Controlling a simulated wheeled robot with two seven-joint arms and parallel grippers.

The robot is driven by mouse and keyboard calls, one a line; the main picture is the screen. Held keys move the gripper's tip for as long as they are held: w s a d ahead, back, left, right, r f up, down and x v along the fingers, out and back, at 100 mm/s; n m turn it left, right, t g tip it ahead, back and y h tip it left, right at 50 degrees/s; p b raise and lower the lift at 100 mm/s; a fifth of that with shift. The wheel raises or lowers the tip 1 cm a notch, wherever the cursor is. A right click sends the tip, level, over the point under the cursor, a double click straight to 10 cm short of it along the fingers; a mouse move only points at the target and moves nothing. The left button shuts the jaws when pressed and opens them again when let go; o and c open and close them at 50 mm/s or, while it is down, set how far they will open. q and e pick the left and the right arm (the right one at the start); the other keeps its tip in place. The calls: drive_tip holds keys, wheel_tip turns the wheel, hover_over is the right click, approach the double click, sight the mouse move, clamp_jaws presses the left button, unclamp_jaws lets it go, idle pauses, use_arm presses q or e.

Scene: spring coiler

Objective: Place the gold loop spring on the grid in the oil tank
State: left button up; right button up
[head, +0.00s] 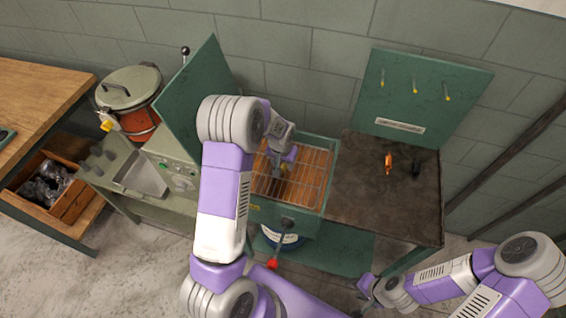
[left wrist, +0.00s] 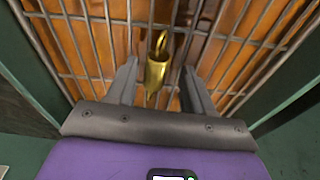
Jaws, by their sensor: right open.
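The green oil tank (head: 331,190) stands in the middle of the head view, with a wire grid (head: 314,165) over orange-brown oil. My left gripper (head: 284,160) reaches down into the tank; my arm hides part of its left side. In the left wrist view, the gold loop spring (left wrist: 157,70) lies between the two fingers of my left gripper (left wrist: 160,78), with a gap on each side. The fingers are open. The spring appears to rest on the grid bars (left wrist: 112,40), its loop pointing away from my wrist. My right gripper (head: 366,287) is open and empty, low at the right.
A dark bench top (head: 365,200) right of the tank holds a small orange item (head: 389,163) and a black one (head: 416,168). A green lid panel (head: 195,95) stands left of the tank. A red-knobbed lever (head: 272,263) sticks out in front.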

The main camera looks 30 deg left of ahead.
use_arm(q)
drive_tip(key=shift+r, duration=0.55)
wheel_tip(320, 180, up, 11)
drive_tip(key=s+p, duration=0.1)
drive_tip(key=p, duration=0.1)
drive_tip(key=shift+s+d, duration=0.2)
drive_tip(key=shift+s, duration=0.2)
drive_tip(key=shift+s, duration=0.1)
